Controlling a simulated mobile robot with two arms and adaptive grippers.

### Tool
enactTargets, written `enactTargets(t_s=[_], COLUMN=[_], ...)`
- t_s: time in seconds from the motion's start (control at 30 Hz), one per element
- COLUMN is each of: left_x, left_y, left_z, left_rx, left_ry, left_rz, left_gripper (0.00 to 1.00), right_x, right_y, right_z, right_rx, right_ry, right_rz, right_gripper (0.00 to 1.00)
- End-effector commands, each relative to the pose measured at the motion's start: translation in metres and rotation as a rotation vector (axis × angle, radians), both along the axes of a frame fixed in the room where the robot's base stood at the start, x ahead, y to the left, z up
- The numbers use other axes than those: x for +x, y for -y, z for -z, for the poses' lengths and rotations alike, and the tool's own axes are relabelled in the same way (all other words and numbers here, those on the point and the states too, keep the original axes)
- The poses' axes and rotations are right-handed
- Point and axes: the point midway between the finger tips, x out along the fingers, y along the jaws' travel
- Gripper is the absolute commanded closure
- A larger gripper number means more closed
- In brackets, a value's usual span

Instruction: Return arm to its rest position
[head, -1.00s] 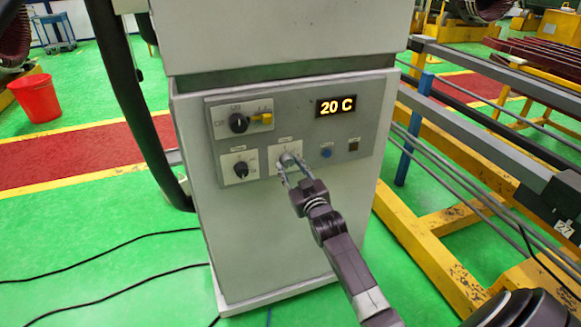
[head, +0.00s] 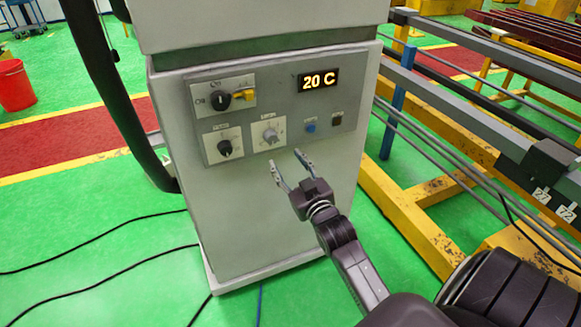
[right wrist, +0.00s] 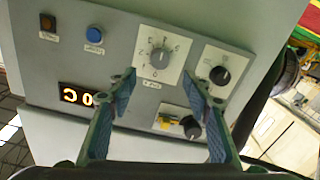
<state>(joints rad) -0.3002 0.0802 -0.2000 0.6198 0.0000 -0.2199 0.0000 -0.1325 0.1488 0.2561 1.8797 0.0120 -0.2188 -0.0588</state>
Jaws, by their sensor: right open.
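My right gripper (head: 286,166) is open and empty in front of the grey control cabinet (head: 270,215). Its fingertips are just below a light grey knob (head: 270,137) on a white plate and appear apart from it. In the right wrist view the same knob (right wrist: 160,58) shows beyond and between the two spread fingers (right wrist: 165,84), with nothing held. The display (head: 318,80) reads 20 C. My left gripper is not in view.
The panel also carries a black knob (head: 224,147), a black and yellow switch (head: 223,101) and a blue button (head: 310,127). Yellow and grey metal racks (head: 410,215) stand at the right. Black cables (head: 95,252) lie on the green floor at left. A red bucket (head: 16,87) stands at far left.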

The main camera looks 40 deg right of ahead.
Motion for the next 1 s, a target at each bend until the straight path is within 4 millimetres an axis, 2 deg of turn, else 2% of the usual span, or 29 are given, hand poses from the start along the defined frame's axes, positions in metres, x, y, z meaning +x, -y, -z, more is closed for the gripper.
enactTargets(t_s=[0.1,0.2,0.8,0.87,0.9,0.97,1.0], left_x=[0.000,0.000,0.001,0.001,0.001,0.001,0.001], left_y=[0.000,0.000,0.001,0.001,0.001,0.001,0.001], left_z=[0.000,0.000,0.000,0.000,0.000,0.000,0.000], left_rx=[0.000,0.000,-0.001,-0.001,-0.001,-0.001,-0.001], left_ry=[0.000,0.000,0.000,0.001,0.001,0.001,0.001], left_rz=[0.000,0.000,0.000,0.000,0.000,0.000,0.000], left_gripper=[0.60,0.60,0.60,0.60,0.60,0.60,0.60], right_x=[-0.014,-0.018,-0.019,-0.019,-0.019,-0.019,-0.020], right_y=[-0.003,-0.005,-0.005,-0.006,-0.008,-0.012,-0.017], right_z=[0.001,0.000,0.003,0.013,0.025,0.052,0.076], right_rx=[0.000,0.000,0.001,0.007,0.014,0.028,0.041], right_ry=[-0.001,0.001,-0.004,-0.022,-0.042,-0.088,-0.128], right_rz=[0.000,0.000,-0.001,-0.003,-0.005,-0.012,-0.018], right_gripper=[0.54,0.54,0.54,0.54,0.54,0.54,0.54])
